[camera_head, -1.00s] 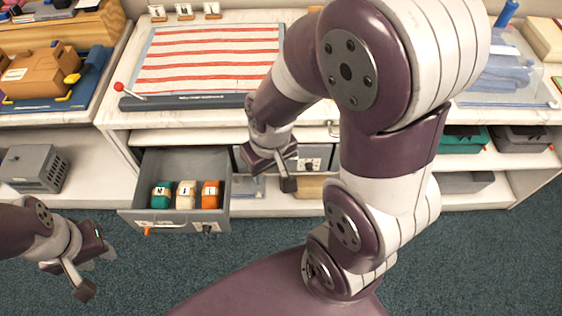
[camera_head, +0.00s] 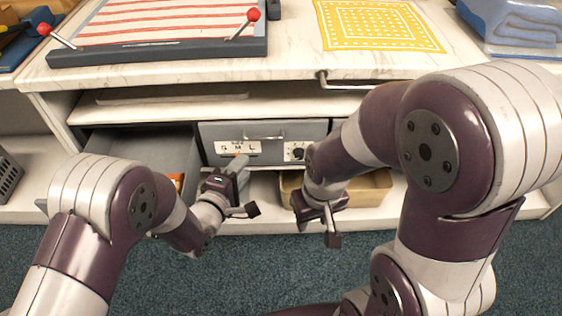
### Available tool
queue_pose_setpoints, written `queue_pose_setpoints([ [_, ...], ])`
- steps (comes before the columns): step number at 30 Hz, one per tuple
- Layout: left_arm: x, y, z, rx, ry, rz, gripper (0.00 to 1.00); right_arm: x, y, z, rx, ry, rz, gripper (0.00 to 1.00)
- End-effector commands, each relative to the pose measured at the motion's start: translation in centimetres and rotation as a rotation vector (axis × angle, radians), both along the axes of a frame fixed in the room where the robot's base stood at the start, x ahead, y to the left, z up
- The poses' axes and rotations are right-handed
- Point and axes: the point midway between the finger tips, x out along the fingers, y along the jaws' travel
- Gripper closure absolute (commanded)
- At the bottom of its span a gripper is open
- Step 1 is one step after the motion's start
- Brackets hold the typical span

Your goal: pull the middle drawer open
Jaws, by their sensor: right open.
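The middle drawer (camera_head: 215,132) is a grey front with a bar handle, a white S M L label and a small dial. It sits shut under the counter. My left gripper (camera_head: 245,189) is open and empty just in front of and below the drawer front, with one finger near its lower edge. I see no contact with the handle. My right gripper (camera_head: 318,230) is open and empty, lower and to the right of the drawer.
The left drawer (camera_head: 140,150) stands open, partly hidden by my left arm; a bit of orange shows in it. A tan box (camera_head: 372,190) sits on the low shelf behind my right arm. A metal bar (camera_head: 350,86) sticks out at the counter edge. Blue carpet lies in front.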

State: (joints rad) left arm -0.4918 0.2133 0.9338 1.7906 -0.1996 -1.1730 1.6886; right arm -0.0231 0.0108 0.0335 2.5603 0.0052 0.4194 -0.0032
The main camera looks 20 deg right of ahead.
Motion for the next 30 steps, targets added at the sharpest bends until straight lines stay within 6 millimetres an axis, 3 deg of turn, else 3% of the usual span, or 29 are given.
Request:
queue_pose_setpoints([
  [5, 2.0, -1.9, -0.7, -0.014, -0.001, -0.003, 0.64, 0.0, 0.0, -1.1, 0.000, -0.002, 0.000, 0.57],
  [15, 8.2, -6.7, -2.2, -0.010, 0.000, -0.001, 0.64, 0.0, 0.0, -3.8, 0.000, -0.001, 0.000, 0.57],
  [20, 9.4, -7.7, -2.2, -0.010, 0.000, 0.000, 0.64, 0.0, 0.0, -4.1, 0.000, -0.001, 0.000, 0.57],
  [28, 9.5, -7.8, -2.1, -0.009, 0.001, 0.000, 0.64, 0.0, 0.0, -4.1, 0.000, -0.001, 0.000, 0.57],
  [30, 9.5, -7.8, -2.1, -0.009, 0.000, 0.001, 0.87, 0.0, 0.0, -4.1, 0.000, -0.001, 0.000, 0.57],
])
